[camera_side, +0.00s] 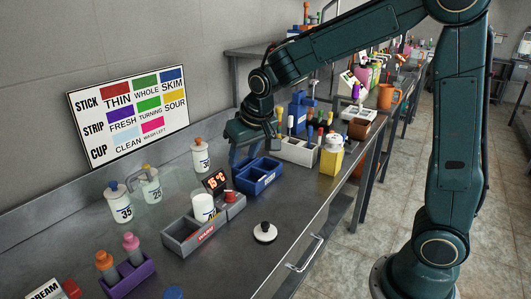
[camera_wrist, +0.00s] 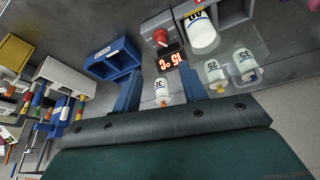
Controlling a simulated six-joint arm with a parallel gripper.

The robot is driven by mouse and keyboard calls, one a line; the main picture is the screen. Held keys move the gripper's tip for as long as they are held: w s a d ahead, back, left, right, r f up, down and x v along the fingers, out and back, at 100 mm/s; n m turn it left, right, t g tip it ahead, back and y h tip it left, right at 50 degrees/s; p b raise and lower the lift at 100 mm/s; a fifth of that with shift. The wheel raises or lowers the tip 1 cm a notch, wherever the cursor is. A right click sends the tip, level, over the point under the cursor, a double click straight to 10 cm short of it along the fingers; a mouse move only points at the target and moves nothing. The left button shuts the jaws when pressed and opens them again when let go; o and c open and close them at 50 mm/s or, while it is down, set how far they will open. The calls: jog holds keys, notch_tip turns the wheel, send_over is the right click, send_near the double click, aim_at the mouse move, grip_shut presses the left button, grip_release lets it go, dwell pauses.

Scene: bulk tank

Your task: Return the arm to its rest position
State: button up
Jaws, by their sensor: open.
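My dark green arm reaches in from the right in the side view, with my gripper (camera_side: 247,158) pointing down over the bench, near the blue divided tray (camera_side: 270,172). In the wrist view the two blue fingers of my gripper (camera_wrist: 160,82) stand wide apart, with nothing held. A white bottle with an orange cap (camera_wrist: 163,92) shows between them, but appears to stand on the bench beyond. It is the bottle near the back wall in the side view (camera_side: 201,155). Whether the fingers touch the blue tray cannot be told.
A grey holder (camera_side: 185,236) with a white cup (camera_side: 204,207) and a red display (camera_side: 216,181) stands front left of the gripper. A white rack (camera_side: 300,150) and a yellow container (camera_side: 331,155) stand to the right. The bench front around the round lid (camera_side: 265,232) is mostly clear.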

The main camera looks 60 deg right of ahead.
jog(key=s+r+n, duration=0.1)
jog(key=s+r, duration=0.2)
jog(key=s, duration=0.9)
jog(key=s+r+n+t+y, duration=0.1)
jog(key=s+r, duration=0.2)
jog(key=s, duration=0.9)
jog(key=shift+s+a+n, duration=0.4)
